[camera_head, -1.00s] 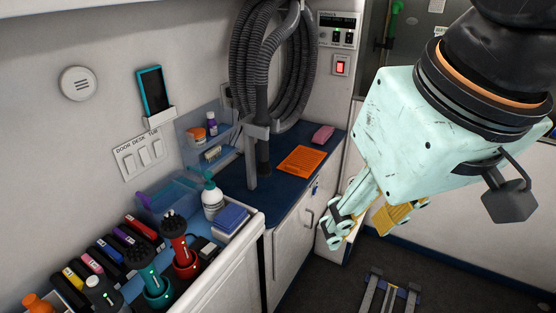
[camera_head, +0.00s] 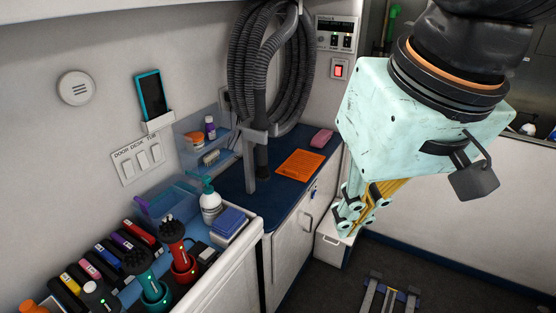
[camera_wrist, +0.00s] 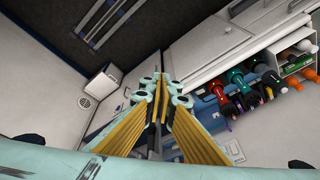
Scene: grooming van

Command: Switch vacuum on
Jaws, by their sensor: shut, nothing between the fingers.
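A coiled grey vacuum hose (camera_head: 240,70) hangs on the back wall, its nozzle end (camera_head: 261,155) pointing down at the blue counter. Right of it is a wall panel (camera_head: 337,34) with a dark display and small switches. Below the panel is a red rocker switch (camera_head: 339,70) on a pale plate. A wall plate with several white switches (camera_head: 140,158), labelled with words including DOOR and DESK, is at the left. My gripper (camera_head: 346,220) is shut and empty, pointing down, lower than the red switch and clear of it. Its fingers meet in the wrist view (camera_wrist: 160,88).
A blue counter (camera_head: 235,185) holds an orange sheet (camera_head: 300,165) and a pink block (camera_head: 322,138). Clippers (camera_head: 176,250), bottles and coloured cases crowd the front-left bench. A metal step frame (camera_head: 390,297) is on the floor. Space around my gripper looks open.

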